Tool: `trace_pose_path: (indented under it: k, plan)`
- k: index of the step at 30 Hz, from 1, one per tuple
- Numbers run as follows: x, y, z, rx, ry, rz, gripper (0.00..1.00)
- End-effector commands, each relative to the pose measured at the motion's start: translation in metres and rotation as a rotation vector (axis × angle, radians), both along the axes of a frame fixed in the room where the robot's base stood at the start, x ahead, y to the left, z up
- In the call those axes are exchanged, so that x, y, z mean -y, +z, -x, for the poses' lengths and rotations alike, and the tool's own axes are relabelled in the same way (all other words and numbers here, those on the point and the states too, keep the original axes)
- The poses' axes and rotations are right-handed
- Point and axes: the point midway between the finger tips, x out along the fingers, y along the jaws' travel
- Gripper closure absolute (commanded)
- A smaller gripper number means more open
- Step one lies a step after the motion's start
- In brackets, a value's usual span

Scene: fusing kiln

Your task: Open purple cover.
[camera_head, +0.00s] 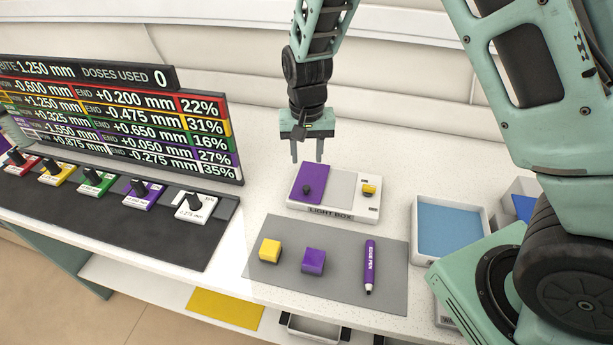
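The purple cover (328,181) is a flat panel on the left part of the white light box (318,212). It lies flat, and a small dark knob (306,189) stands on it near its lower left. My gripper (307,158) points down at the back left of the light box, with its two fingers apart and nothing between them. The fingertips appear just behind the cover in the picture; their exact height above the counter is hard to tell. A pale grey panel (342,188) and a yellow knob (369,189) are to the right of the cover.
A grey mat (330,283) in front holds a yellow cube (270,250), a purple cube (313,261) and a purple edge pen (369,267). A blue-filled tray (451,229) stands right. A display board (120,120) and several dials stand left. The counter behind the box is clear.

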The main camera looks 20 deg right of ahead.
Motion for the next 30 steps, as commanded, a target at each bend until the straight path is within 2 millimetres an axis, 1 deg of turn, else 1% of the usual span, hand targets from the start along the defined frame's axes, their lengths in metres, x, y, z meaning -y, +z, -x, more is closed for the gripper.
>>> trace_pose_path:
  k: [3, 9, 12, 15, 21, 28, 29, 30]
  plan:
    - [0.001, -0.024, 0.001, -0.006, 0.000, 0.002, 0.61]
    - [0.001, -0.061, 0.001, -0.004, -0.001, 0.001, 0.61]
    - [0.001, -0.076, 0.001, -0.004, 0.000, 0.001, 0.61]
    - [0.000, -0.086, 0.001, -0.002, 0.002, 0.000, 0.61]
    - [0.000, -0.096, 0.000, 0.000, 0.000, -0.001, 0.61]
    - [0.000, -0.096, 0.000, 0.000, 0.000, -0.001, 0.61]
    - [0.000, -0.096, 0.000, 0.000, 0.001, -0.001, 0.64]
    - [0.000, -0.096, 0.000, 0.000, 0.001, -0.001, 0.75]
